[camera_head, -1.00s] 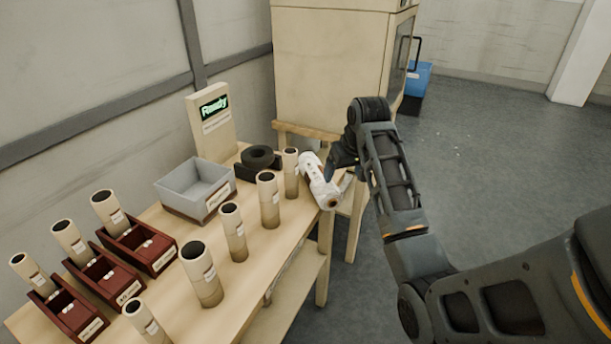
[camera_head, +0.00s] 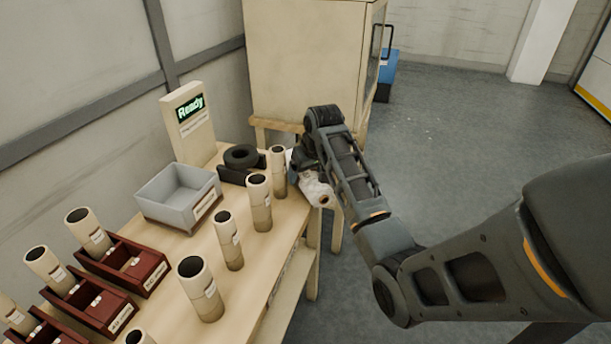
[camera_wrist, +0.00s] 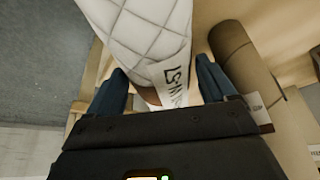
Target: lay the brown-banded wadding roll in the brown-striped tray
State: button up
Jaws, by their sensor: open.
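A white quilted roll (camera_head: 316,188) with a brown end lies tilted at the table's far right corner; my arm partly hides it. In the wrist view, the quilted roll (camera_wrist: 150,45) with its printed label passes between my open fingers. My gripper (camera_wrist: 163,85) is not closed on it; contact is unclear. It also shows in the head view (camera_head: 300,162), mostly hidden. Several cream rolls with tan-brown lower parts stand along the table, one of them (camera_head: 259,212) near the far end. A grey tray (camera_head: 170,208) has a brown strip low on its front.
Dark red holders (camera_head: 146,270) with rolls behind them stand at the left. A black ring-shaped object (camera_head: 241,156) and a "Ready" sign (camera_head: 190,112) stand at the back. In the wrist view a brown roll (camera_wrist: 236,58) stands close to my right finger. The floor at right is clear.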

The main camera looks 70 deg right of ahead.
jog(key=shift+x, duration=1.2)
jog(key=shift+c, duration=0.5)
jog(key=c, duration=0.7)
jog(key=shift+r, duration=0.1)
